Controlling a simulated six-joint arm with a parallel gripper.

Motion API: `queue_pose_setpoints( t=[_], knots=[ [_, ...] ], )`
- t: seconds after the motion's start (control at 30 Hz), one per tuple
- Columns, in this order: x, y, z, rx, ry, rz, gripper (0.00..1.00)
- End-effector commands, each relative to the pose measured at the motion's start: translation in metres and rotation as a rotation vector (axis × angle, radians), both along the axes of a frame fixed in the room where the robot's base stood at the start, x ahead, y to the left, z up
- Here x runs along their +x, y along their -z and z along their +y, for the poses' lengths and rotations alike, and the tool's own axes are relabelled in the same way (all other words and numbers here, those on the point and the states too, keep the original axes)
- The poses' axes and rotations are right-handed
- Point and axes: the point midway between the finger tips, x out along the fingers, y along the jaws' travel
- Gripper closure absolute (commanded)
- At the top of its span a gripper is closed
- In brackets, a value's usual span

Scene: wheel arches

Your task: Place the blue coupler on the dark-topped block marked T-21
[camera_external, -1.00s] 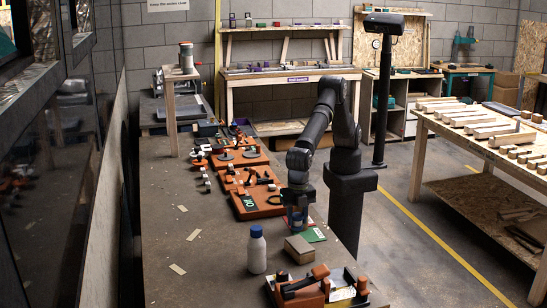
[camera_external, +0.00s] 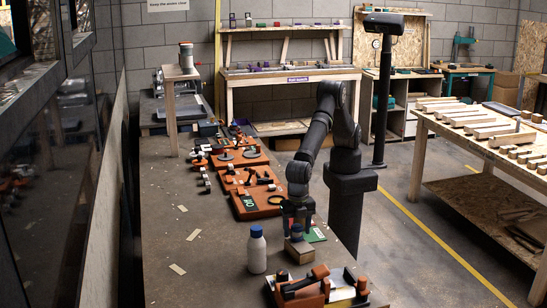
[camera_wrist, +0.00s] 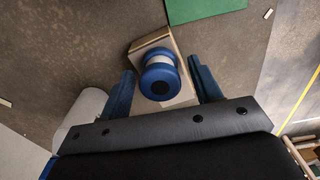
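The blue coupler (camera_external: 296,233), with a pale band below its blue cap, stands on a small wooden block (camera_external: 300,250) near the table's front. In the wrist view the coupler (camera_wrist: 159,80) is seen from above over the block (camera_wrist: 149,43). The block's marking is not legible. My gripper (camera_external: 297,224) is just above the block. In the wrist view my gripper (camera_wrist: 163,90) has its blue fingers on either side of the coupler, with a visible gap at both sides. The coupler's underside is hidden.
A white bottle with a blue cap (camera_external: 257,250) stands close left of the block. An orange fixture with a black handle (camera_external: 305,288) lies in front. A green plate (camera_external: 316,235) lies behind to the right. Orange trays (camera_external: 255,203) fill the table further back.

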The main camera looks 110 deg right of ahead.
Motion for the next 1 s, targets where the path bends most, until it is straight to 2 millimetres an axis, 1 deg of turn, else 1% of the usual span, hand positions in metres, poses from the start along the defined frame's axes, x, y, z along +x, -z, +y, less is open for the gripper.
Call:
queue_pose_setpoints(
  t=[0.17,0.27,0.37,0.6,0.7,0.83,1.0],
  knots=[
    [0.000,-0.003,0.000,0.001,0.000,-0.001,0.42],
    [0.000,-0.012,0.001,0.002,0.000,-0.002,0.42],
    [0.000,-0.030,0.001,0.003,0.000,-0.003,0.42],
    [0.001,-0.083,0.001,0.003,0.000,-0.003,0.42],
    [0.000,-0.100,0.001,0.003,0.000,-0.002,0.42],
    [0.000,-0.115,0.000,0.001,0.000,-0.001,0.42],
    [0.000,-0.123,0.000,0.000,0.000,0.000,0.42]
  ],
)
